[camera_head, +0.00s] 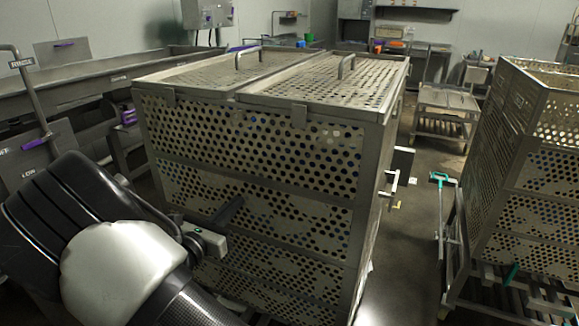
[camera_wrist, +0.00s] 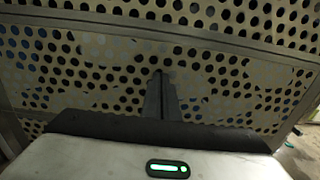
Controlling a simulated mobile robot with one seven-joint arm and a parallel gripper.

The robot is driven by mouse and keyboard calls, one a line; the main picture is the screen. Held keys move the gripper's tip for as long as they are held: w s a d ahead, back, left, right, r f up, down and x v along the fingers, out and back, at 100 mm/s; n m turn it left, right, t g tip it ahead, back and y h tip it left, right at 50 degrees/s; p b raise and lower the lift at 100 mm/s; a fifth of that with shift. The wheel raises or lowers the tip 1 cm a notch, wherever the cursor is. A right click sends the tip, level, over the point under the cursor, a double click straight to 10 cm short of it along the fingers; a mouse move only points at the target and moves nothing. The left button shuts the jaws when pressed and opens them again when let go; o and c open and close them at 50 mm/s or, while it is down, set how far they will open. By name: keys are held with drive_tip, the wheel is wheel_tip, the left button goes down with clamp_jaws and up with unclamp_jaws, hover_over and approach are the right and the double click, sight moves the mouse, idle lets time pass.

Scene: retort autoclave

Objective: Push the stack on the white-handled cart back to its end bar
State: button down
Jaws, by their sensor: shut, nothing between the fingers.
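The stack (camera_head: 250,165) of perforated metal crates fills the middle of the head view, topped by lids with bar handles. A white-ended bracket (camera_head: 393,179) shows at its right side; I cannot tell if it is the cart's handle. The cart under the stack and its end bar are mostly hidden. My gripper (camera_head: 232,208) is shut and empty, in front of the stack's near face at mid height. In the wrist view, the shut fingers (camera_wrist: 159,98) point at the perforated wall (camera_wrist: 220,80). They are very close to it; I cannot tell if they touch.
A second perforated stack (camera_head: 545,170) stands at right on a cart with a green handle (camera_head: 440,180). Open floor (camera_head: 405,250) lies between the two stacks. A long metal trough (camera_head: 60,85) runs along the left. A low metal cart (camera_head: 447,105) stands behind.

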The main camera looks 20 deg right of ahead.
drive_tip(key=shift+w+d, duration=0.3)
drive_tip(key=shift+d, duration=0.05)
drive_tip(key=shift+w+d+r, duration=0.2)
drive_tip(key=shift+w, duration=0.05)
drive_tip(key=p+v, duration=0.2)
drive_tip(key=v, duration=0.5)
drive_tip(key=shift+a+f, duration=0.15)
drive_tip(key=shift+a, duration=0.1)
idle(0.5)
drive_tip(key=shift+s, duration=0.1)
